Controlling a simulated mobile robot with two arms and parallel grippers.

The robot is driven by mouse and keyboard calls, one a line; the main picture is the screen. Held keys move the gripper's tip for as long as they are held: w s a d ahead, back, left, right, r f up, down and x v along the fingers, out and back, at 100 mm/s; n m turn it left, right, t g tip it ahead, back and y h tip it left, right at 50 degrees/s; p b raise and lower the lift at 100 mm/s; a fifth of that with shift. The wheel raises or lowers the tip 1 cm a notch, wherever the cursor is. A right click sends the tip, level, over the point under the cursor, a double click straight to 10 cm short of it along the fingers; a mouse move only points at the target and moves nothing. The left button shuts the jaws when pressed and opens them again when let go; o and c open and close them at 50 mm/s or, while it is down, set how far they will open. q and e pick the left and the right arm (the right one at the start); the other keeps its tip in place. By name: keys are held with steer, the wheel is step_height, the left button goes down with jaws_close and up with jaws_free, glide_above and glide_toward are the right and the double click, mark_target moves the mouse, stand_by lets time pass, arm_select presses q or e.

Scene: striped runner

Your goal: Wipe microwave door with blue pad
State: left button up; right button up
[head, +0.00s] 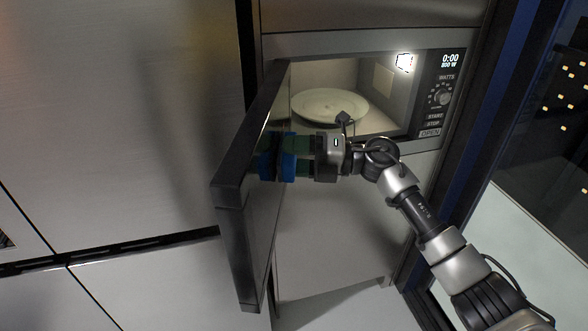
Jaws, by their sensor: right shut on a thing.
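The microwave (350,44) is built into the cabinet, and its door (232,225) stands open toward me, swung to the left. The blue pad (289,168) is at the inner face of the door, and a dark reflection of it shows in the glass. My right gripper (298,160) is shut on the blue pad, with its fingers pointing left at the door. The pad appears to touch the glass or be very close to it; I cannot tell which. My left gripper is not in view.
A pale plate (325,104) lies inside the lit microwave cavity, behind my right wrist. The control panel (440,95) is at its right. Large metallic cabinet panels (120,110) fill the left. A dark window (540,130) is at the far right.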

steer(key=shift+w+b, duration=0.35)
steer(key=shift+w, duration=0.35)
steer(key=shift+w+f+b, duration=0.2)
steer(key=shift+w+b, duration=1.05)
steer(key=w+b, duration=0.4)
steer(key=shift+w+d+r, duration=0.2)
steer(key=shift+d, duration=0.1)
steer(key=shift+d, duration=2.9)
